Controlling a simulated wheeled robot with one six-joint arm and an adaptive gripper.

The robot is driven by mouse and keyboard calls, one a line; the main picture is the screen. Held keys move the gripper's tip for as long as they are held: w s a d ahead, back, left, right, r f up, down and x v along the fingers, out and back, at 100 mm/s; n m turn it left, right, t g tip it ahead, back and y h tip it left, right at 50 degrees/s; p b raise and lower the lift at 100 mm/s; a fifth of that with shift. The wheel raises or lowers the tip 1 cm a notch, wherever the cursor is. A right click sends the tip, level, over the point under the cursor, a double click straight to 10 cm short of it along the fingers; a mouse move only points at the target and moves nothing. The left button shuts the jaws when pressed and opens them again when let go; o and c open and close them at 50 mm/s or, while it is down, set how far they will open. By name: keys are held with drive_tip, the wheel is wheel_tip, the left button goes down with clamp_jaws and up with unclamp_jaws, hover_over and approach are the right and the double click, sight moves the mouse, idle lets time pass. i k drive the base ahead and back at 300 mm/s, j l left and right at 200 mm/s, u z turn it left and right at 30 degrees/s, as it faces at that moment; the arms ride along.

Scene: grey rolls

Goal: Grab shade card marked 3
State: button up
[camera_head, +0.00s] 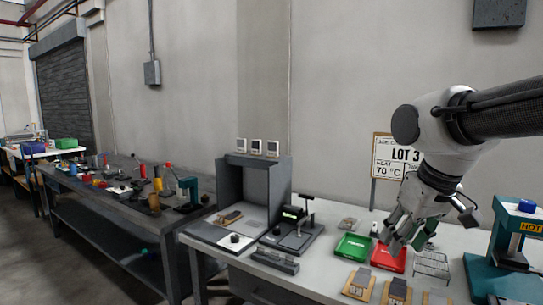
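Three small framed cards, left (241,146), middle (256,147) and right (272,148), stand on top of a grey open-front booth (281,185). Several flat tan pieces with grey patches, such as one at the left (358,283) and one beside it (395,293), lie along the front of the workbench. Any numbers on these are too small to read, so I cannot tell which is marked 3. My gripper (399,240) points down over the red tray at the right. Its finger opening is unclear, and I see nothing surely held.
A green tray (352,248) and a red tray (388,257) lie below my gripper, with a wire rack (432,264) beside them. A LOT 3 sign (389,157) stands behind. A teal press (508,250) marked HOT is at right; a black stand (295,235) is left of the trays.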

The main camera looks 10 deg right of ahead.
sight(256, 144)
drive_tip(key=i+j+z, duration=0.1)
drive_tip(key=z, duration=0.5)
drive_tip(key=i+j+z, duration=0.2)
drive_tip(key=j, duration=0.2)
drive_tip(key=i+j+z, duration=0.1)
drive_tip(key=j+z, duration=0.15)
drive_tip(key=j, duration=0.15)
drive_tip(key=j+z, duration=0.2)
drive_tip(key=j, duration=0.2)
drive_tip(key=i+j, duration=0.1)
drive_tip(key=j, duration=0.5)
drive_tip(key=i+j+z, duration=0.1)
drive_tip(key=j, duration=0.5)
drive_tip(key=i+j, duration=0.15)
drive_tip(key=j, duration=0.5)
drive_tip(key=i+j+z, duration=0.1)
drive_tip(key=j, duration=1.1)
drive_tip(key=i+z, duration=0.05)
